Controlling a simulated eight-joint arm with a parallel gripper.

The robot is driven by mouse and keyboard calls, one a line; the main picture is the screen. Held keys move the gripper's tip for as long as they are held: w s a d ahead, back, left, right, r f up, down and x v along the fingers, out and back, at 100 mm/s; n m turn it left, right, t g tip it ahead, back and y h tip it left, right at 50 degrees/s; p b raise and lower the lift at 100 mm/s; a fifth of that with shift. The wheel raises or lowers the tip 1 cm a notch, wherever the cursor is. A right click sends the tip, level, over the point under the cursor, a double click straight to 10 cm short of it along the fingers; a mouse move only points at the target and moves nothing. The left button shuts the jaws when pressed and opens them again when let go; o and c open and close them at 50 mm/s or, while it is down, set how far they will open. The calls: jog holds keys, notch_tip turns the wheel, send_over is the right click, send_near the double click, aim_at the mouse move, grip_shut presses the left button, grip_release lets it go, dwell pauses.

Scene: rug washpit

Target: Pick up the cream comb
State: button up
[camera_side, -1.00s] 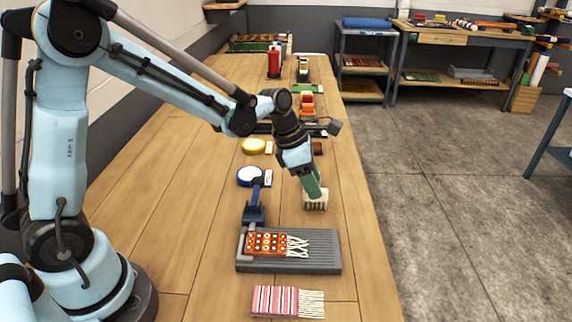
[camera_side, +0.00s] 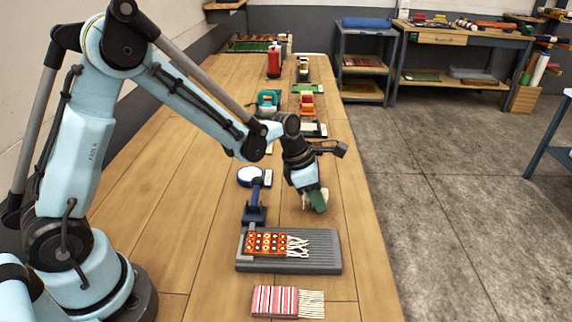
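The cream comb (camera_side: 305,201) lies on the wooden bench beyond the grey ribbed board, near the bench's right side. Most of it is hidden behind my gripper (camera_side: 317,208), which points down with its green fingers in front of the comb. The fingertips are at or very close to the comb; I cannot tell whether they touch it. The gap between the fingers does not show, so I cannot tell whether they are open or shut.
The grey ribbed board (camera_side: 325,262) holds a small orange patterned rug (camera_side: 266,243). A blue tool (camera_side: 255,190) stands left of the comb. A red-striped fringed rug (camera_side: 275,301) lies at the front. The bench's right edge is near; bare wood lies left.

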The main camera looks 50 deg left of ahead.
grip_shut()
jog(key=shift+r, duration=0.1)
jog(key=shift+r, duration=0.5)
jog(key=r, duration=0.2)
jog(key=d+r, duration=0.1)
jog(key=shift+s+r, duration=0.3)
jog(key=shift+s, duration=0.05)
jog(key=s+d+r, duration=0.6)
jog(key=d, duration=0.2)
jog(key=shift+s+r, duration=0.15)
jog(key=shift+s, duration=0.1)
jog(key=shift+d, duration=0.1)
